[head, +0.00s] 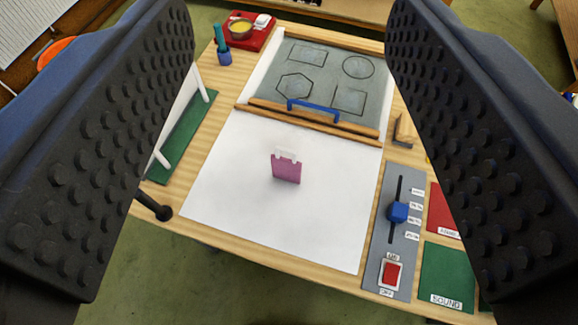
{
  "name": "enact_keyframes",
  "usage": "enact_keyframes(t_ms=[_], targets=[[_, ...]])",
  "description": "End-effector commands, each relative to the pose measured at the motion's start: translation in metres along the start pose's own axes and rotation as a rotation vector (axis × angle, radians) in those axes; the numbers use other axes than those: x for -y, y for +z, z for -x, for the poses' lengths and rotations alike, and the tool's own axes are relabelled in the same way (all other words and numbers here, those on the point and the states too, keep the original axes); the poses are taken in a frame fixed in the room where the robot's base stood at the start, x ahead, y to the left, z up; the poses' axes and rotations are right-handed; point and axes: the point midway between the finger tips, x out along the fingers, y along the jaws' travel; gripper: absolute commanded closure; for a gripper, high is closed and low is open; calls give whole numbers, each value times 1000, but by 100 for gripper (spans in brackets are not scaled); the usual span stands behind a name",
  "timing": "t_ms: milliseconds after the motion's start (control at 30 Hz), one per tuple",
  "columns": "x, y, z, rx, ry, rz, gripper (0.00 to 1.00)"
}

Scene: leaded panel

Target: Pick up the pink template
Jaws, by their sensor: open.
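The pink template (286,170) is a small pink-purple plate with a whitish notched top edge. It is on the white sheet (240,215) near the middle of the table, and it appears to stand upright. My gripper (290,130) is open, with its two dark studded fingers large at the left and right of the view. The template shows between the fingers, well beyond them and apart from both. Nothing is held.
A grey panel (325,70) with outlined shapes and a blue handle (313,106) lies behind the sheet. A grey control strip (377,265) with a blue slider knob (397,211) and red switch (393,273) is at right. A green board (185,140) with white bars is at left.

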Motion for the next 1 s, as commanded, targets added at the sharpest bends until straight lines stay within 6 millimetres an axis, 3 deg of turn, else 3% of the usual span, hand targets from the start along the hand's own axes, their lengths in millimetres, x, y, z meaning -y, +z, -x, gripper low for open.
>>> enact_keyframes(t_ms=[133, 233, 400, 600, 800, 1000], targets=[[6, 22, -21, -4, 22, 65, 66], [14, 60, -55, -14, 57, 187, 66], [25, 150, -124, -40, 126, 482, 66], [24, 256, -183, -77, 175, 850, 66], [15, 356, -217, -121, 189, 1220, 66], [7, 414, -227, -166, 180, 1478, 66]])
